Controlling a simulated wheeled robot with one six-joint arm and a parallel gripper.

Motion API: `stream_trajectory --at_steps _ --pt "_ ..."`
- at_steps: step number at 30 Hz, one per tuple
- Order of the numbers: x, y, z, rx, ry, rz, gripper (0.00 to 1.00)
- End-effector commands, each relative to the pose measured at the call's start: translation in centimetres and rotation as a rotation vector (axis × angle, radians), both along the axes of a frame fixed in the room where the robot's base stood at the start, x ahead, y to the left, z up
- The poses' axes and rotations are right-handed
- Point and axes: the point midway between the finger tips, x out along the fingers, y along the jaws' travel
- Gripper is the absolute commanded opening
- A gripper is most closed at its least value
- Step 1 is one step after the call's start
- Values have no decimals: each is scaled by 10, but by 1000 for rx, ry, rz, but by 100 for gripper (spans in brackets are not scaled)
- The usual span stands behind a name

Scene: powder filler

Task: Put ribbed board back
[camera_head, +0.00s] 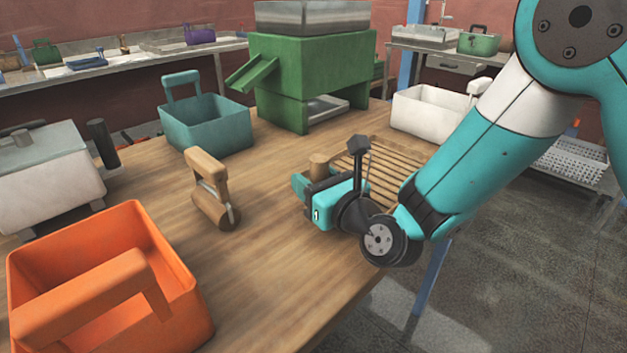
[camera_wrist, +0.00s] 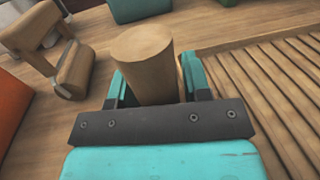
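The ribbed board (camera_head: 385,168), a wooden panel with parallel slats, lies on the table's right part, partly hidden by my arm. It fills the right of the wrist view (camera_wrist: 275,85). A round wooden post (camera_head: 320,165) rises beside the board's left edge; whether it is joined to the board is unclear. In the wrist view the post (camera_wrist: 145,65) stands between my gripper's (camera_wrist: 158,85) two teal fingers, one on each side. The fingers look close to the post, but whether they press on it cannot be told. My gripper (camera_head: 302,190) is low over the table, left of the slats.
A wooden-handled roller tool (camera_head: 212,195) stands to the left, with an orange bin (camera_head: 165,265) nearer. A teal bin (camera_head: 205,125), green machine (camera_head: 310,70) and white bin (camera_head: 425,112) stand behind. A white box (camera_head: 45,180) is far left. The table (camera_head: 260,250) between is clear.

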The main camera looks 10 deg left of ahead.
Motion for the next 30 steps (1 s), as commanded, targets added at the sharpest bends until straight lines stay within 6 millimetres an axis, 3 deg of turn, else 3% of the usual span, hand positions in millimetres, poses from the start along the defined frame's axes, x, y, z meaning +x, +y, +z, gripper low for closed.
stream_trajectory --at_steps 14,20,30 --pt "-3 -4 0 1 -1 0 59" --pt "-23 -22 -5 2 -2 -2 59" --pt "-75 -68 -3 2 -8 3 59"
